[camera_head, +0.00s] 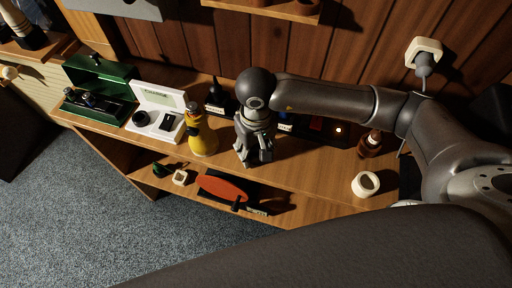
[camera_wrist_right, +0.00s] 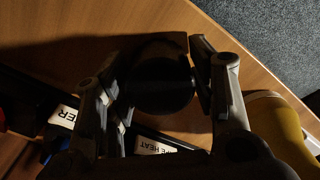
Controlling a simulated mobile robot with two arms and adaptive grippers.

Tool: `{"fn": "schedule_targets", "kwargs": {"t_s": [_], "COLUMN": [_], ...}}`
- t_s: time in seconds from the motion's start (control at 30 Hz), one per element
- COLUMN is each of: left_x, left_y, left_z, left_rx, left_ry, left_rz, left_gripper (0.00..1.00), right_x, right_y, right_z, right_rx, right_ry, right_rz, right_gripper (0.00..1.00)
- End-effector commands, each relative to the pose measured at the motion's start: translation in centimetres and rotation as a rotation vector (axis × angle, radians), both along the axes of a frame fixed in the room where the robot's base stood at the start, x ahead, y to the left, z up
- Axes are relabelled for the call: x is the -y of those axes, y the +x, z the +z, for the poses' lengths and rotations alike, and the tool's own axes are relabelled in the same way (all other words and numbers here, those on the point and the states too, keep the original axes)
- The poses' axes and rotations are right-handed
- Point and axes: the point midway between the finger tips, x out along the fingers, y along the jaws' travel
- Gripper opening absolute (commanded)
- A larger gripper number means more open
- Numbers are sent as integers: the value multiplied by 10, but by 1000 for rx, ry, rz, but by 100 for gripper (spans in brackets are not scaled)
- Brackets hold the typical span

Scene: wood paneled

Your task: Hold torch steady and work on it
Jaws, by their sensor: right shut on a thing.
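My right gripper (camera_head: 255,152) reaches down over the wooden bench, just right of a yellow bottle-like thing with a dark top (camera_head: 202,138). In the right wrist view, my right gripper's fingers (camera_wrist_right: 160,88) are closed around a dark, rounded thing (camera_wrist_right: 165,88). It is too dark to tell whether this is the torch. The yellow thing (camera_wrist_right: 277,122) stands apart, to the right of the fingers in that view. My left gripper does not show.
On the bench (camera_head: 310,170) stand an open green case (camera_head: 98,72), a white box (camera_head: 157,108), a brown bottle (camera_head: 370,143) and a cream ring-shaped thing (camera_head: 365,184). A red-orange oval thing (camera_head: 222,188) lies on the lower shelf. A wood-paneled wall (camera_head: 290,50) closes the back.

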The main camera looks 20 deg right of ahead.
Motion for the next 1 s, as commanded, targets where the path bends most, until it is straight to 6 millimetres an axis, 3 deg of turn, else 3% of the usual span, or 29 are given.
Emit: {"fn": "schedule_targets", "kwargs": {"t_s": [0.07, 0.1, 0.23, 0.73, 1.0], "left_x": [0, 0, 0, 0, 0], "left_y": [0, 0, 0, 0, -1], "left_z": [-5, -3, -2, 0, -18], "left_rx": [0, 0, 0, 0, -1], "left_ry": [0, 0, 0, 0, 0], "left_rz": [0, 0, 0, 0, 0], "left_gripper": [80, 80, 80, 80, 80], "right_x": [0, 0, 0, 0, 0], "right_y": [0, 0, 0, 1, 2], "right_z": [-4, -2, -1, 6, 56], "right_rx": [0, 0, 0, 3, 7], "right_ry": [-1, -1, -1, 1, 1], "right_rz": [0, 0, 0, 0, 1], "right_gripper": [23, 57, 73, 73, 73]}}
